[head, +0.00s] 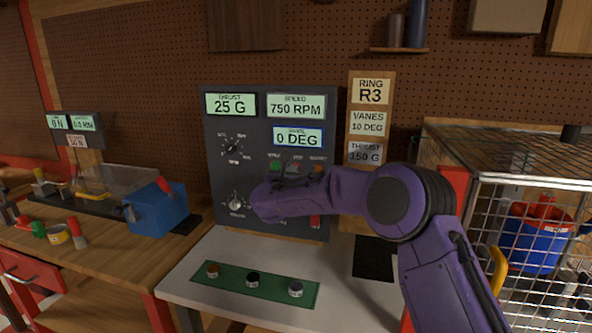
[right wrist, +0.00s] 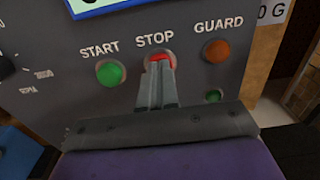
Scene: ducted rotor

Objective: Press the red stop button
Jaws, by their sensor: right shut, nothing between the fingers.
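The red stop button (right wrist: 160,57) is on the dark control panel (head: 222,146), under the label STOP in the right wrist view. My right gripper (right wrist: 157,72) is shut and empty. Its fingertips are at the button and cover its lower part; I cannot tell whether they touch it or press it. In the head view my right gripper (head: 295,169) is in front of the panel's button row and hides the stop button. My left gripper is not in view.
The green start button (right wrist: 111,73) is left of the stop button and the orange guard button (right wrist: 216,51) is right of it. A small green light (right wrist: 213,96) is below guard. A white bench (head: 215,253) with a green strip of knobs (head: 230,281) stands below the panel.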

